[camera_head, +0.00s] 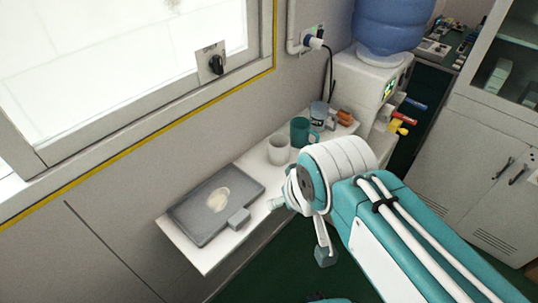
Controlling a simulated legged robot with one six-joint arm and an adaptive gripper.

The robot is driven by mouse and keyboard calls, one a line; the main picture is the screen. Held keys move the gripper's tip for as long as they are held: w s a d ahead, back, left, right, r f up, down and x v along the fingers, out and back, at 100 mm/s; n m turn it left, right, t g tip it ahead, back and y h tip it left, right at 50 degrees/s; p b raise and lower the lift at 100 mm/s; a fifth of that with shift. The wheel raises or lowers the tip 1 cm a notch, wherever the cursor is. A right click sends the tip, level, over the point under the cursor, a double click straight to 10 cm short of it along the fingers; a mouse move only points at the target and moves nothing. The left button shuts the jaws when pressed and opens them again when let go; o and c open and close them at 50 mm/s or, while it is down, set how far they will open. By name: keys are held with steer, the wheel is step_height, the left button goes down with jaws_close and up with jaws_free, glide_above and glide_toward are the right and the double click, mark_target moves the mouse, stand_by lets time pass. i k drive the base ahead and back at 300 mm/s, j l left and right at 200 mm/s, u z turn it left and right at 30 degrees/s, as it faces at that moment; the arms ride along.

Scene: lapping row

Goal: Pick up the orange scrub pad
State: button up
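Small orange-brown items (345,117) lie at the far end of the white shelf (206,258), behind the mugs. They are too small for me to tell whether one is the orange scrub pad; no other orange pad shows clearly. My gripper (282,238) is at the shelf's front edge, nearer than these items. Its two grey fingertips are spread wide, one over the corner of a grey tray-like case and the other out beyond the shelf edge. Nothing shows between them. My arm hides part of the shelf's right side.
The flat grey case (190,213) with a pale oval on it lies at the shelf's near end. A white cup (278,150), a teal mug (300,131) and a clear jar (319,113) stand behind it. A water dispenser (361,82) stands beyond the shelf, cabinets (479,152) right.

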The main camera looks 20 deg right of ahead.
mark_target(345, 119)
steer(key=i+l+z, duration=0.4)
steer(key=l, duration=0.4)
steer(key=i+l+z, duration=0.4)
steer(key=i+l, duration=0.25)
